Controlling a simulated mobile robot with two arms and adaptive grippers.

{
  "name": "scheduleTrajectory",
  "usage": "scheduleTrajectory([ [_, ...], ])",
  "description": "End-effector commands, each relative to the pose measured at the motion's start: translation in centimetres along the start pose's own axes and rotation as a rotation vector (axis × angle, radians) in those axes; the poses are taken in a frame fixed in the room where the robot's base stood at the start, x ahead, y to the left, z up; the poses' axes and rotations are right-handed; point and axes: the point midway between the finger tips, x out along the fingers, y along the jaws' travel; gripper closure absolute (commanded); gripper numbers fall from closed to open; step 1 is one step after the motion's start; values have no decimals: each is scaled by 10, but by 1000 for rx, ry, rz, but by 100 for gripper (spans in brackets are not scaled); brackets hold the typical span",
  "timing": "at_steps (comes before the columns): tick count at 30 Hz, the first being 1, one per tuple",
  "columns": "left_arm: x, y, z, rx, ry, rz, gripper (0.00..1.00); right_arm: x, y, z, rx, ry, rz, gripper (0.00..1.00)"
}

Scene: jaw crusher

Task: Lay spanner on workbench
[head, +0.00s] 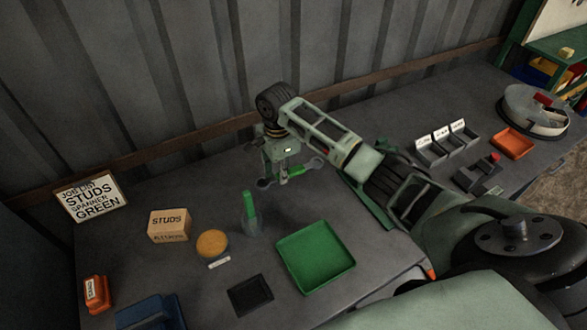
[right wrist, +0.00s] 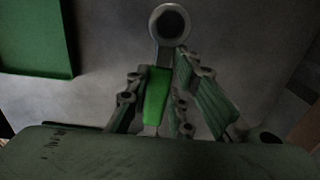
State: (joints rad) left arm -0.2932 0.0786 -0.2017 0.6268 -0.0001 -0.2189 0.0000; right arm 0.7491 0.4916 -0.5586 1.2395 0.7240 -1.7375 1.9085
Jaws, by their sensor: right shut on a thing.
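The spanner (head: 266,183) is in my right gripper (head: 289,173), over the back middle part of the workbench (head: 190,285). It has grey metal ends, one showing on each side of the fingers. In the right wrist view the spanner's ring end (right wrist: 170,24) points away from the wrist, and its green middle (right wrist: 156,95) lies between the fingers of the right gripper (right wrist: 172,100). The gripper is shut on it. The spanner looks held above the bench top, but the exact gap is hard to tell. My left gripper is not in view.
A green tray (head: 315,258) lies in front of the gripper. A studs box (head: 169,225), a round orange-yellow thing (head: 212,243) and a job list sign (head: 91,197) are further left. A corrugated wall closes the back.

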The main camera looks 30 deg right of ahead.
Motion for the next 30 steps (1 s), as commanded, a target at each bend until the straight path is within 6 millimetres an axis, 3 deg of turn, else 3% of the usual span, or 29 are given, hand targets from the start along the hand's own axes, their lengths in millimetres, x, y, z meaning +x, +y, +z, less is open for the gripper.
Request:
scheduleTrajectory([
  [15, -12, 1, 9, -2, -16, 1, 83, 65, 0, 1, -2, 0, 0, 100],
  [27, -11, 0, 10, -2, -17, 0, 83, 71, 0, 0, -2, 0, -1, 100],
  [28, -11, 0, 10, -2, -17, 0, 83, 72, 0, 0, -2, 0, -1, 78],
  [30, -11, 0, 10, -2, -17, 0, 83, 71, 0, 0, -2, 0, -1, 72],
])
